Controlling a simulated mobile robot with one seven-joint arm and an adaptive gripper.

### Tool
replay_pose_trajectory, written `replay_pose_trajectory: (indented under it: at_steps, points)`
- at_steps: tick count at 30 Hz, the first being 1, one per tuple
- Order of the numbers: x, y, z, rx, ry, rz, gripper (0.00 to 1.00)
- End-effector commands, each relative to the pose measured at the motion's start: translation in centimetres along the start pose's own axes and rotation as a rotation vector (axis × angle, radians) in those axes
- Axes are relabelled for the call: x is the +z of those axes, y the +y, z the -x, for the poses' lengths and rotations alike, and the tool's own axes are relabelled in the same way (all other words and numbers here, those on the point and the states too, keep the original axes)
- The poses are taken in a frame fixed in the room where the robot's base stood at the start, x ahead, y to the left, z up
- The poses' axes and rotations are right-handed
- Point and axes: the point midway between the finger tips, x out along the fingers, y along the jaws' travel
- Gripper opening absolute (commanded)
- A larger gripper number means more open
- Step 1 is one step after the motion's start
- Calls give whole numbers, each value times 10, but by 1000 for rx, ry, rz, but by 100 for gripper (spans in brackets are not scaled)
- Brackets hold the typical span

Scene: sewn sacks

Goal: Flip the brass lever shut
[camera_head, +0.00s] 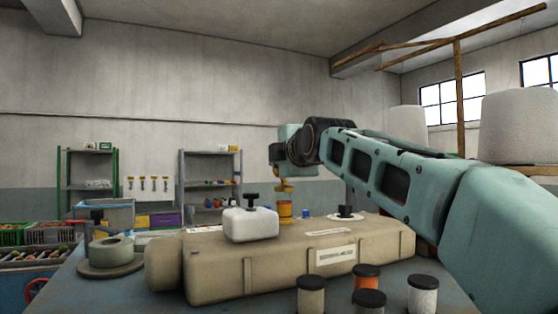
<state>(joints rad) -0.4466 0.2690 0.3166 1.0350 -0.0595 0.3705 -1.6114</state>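My gripper (284,184) points down at the end of my teal arm, above the middle of a long tan sack-like body (290,265) on the table. It is small and yellowish, and I cannot tell whether its fingers are open or shut. Just below it stands an orange-yellow cylinder (285,209), apparently behind or on the far side of the tan body. I cannot make out a clear brass lever. A white block with a black T-shaped handle (250,222) sits on the tan body left of my gripper. A black knob on a pale disc (346,212) lies to the right.
Several black-capped spools, one orange (366,289), stand at the table's front right. A round grey-green piece (110,252) sits at the left on the blue-grey table (120,297). Shelves (210,168) and crates stand behind. Large white cones (520,125) are at right.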

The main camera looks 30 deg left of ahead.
Motion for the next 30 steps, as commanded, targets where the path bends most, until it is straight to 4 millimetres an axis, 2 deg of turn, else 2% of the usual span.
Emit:
replay_pose_trajectory:
  at_steps: [25, 30]
  points:
    - [0, 0, 0, 0, 0, 0, 0]
    - [-3, 12, 6, 1, -1, 0, 0]
